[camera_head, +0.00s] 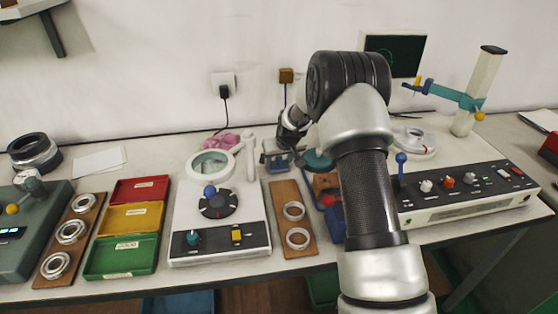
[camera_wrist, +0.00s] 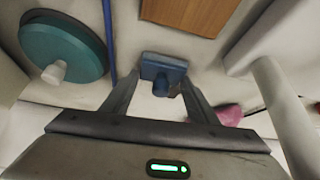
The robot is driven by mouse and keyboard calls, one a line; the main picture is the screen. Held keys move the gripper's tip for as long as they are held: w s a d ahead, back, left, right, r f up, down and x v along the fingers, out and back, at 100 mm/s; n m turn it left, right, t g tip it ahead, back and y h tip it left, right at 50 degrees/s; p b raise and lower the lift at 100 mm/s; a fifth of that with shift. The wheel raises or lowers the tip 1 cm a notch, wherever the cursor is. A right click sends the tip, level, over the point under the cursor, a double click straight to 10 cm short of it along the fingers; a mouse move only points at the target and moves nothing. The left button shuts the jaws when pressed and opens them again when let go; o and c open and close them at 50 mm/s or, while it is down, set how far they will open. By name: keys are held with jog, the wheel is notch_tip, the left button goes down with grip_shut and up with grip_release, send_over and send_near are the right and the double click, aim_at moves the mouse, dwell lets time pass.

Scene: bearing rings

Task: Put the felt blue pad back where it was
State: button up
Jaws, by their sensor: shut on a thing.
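The blue pad (camera_wrist: 163,66) shows in the wrist view as a small blue block with a stub. The stub sits between the fingertips of my gripper (camera_wrist: 160,88), which is shut on it. In the head view my gripper (camera_head: 277,148) is behind the white inspection unit, near the back of the bench. The blue pad (camera_head: 281,163) shows there only as a small, partly covered blue-grey shape. I cannot tell whether it touches the bench.
A teal disc with a pale knob (camera_wrist: 62,52) lies beside my gripper. A magnifier ring (camera_head: 212,163) and white post (camera_head: 250,158) stand left of it. A wooden board with rings (camera_head: 292,200) lies in front. A pink cloth (camera_head: 222,141) lies behind.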

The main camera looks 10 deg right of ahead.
jog(key=shift+f, duration=0.1)
jog(key=o, duration=1)
